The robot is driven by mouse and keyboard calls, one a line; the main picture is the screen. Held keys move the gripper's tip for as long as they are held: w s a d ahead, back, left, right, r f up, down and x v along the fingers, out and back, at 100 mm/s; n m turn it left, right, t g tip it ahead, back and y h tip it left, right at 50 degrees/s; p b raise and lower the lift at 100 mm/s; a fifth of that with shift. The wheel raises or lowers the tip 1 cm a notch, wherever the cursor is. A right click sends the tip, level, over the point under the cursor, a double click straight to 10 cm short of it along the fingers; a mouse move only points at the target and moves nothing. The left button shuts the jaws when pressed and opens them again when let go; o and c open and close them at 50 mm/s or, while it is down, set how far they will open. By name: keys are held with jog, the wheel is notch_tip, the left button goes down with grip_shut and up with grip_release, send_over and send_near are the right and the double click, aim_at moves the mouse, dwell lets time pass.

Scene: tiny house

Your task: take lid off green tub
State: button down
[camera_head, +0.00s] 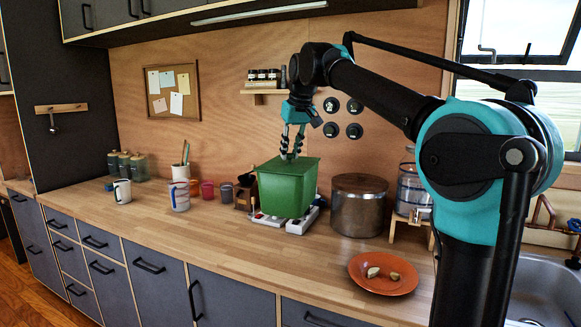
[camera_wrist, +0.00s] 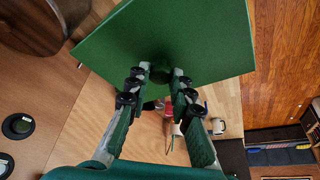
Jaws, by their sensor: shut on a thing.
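The green tub (camera_head: 285,194) stands upright on the wooden counter, with its square green lid (camera_head: 302,164) at its top. I see no clear gap between lid and tub. My gripper (camera_head: 290,153) points down over the lid and is shut on its small knob. In the wrist view the lid (camera_wrist: 205,38) fills the upper middle, and the fingertips of my gripper (camera_wrist: 160,75) close around the dark knob (camera_wrist: 160,74). The fingers partly cover the knob, and the lid hides the tub's inside.
White strip-like objects (camera_head: 301,222) lie at the tub's base. A large metal pot (camera_head: 358,210) stands close on the right, with an orange plate (camera_head: 384,284) in front. The front left counter is clear.

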aim_at(290, 154)
jog(key=shift+r, duration=2.55)
